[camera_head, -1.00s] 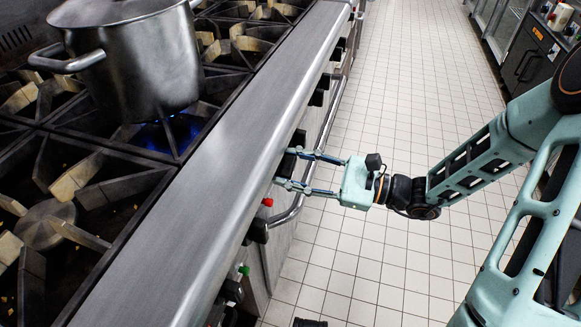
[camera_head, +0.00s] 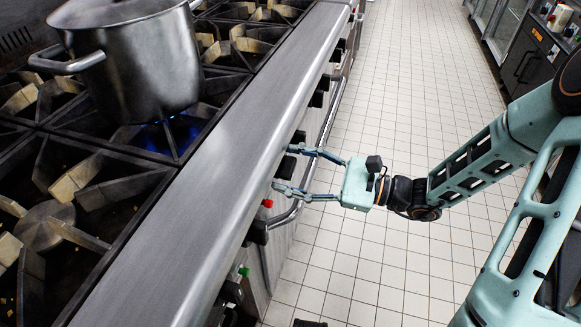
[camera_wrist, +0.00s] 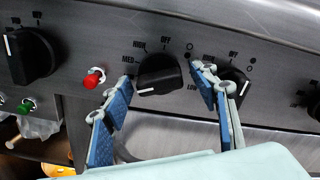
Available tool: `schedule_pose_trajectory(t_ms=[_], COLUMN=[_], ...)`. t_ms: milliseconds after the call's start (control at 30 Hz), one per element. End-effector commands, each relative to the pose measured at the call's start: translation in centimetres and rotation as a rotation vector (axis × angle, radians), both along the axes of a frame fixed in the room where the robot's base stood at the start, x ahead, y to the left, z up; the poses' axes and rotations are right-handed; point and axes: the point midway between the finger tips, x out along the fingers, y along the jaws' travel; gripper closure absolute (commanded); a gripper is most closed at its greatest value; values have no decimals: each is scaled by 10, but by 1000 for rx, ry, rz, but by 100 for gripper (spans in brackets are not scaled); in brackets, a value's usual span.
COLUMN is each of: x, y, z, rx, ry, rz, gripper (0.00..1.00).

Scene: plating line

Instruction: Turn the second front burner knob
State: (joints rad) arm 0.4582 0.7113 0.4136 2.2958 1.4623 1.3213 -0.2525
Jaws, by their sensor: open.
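A black burner knob (camera_wrist: 160,75) with a white pointer line sits on the stove's front panel, beside HIGH and MED marks. Its pointer line is turned to the lower left. It also shows dark under the stove's front ledge in the head view (camera_head: 286,168). My gripper (camera_head: 284,169) is open at the panel, one finger on each side of this knob. In the wrist view, my gripper's blue-padded fingers (camera_wrist: 162,74) stand apart from the knob's sides. The right finger partly covers another black knob (camera_wrist: 236,84).
A red button (camera_wrist: 94,78) and a larger black knob (camera_wrist: 33,55) are left of the gripper. A handrail (camera_head: 330,115) runs along the stove front. A steel pot (camera_head: 130,60) stands over a blue flame (camera_head: 176,132). The tiled floor (camera_head: 400,90) is clear.

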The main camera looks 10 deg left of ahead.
Motion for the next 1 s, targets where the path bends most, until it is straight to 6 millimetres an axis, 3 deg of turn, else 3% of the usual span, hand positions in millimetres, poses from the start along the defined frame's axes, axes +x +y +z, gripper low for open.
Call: schedule_pose_trajectory(t_ms=[167,400,600,1000], x=[0,-4,-7,-9], y=[-22,-74,-106,-119], z=[0,0,0,0], rx=[-2,-1,-1,-1], ry=[-1,-1,-1,0], rz=[-5,-6,-4,0], gripper=[46,46,46,46])
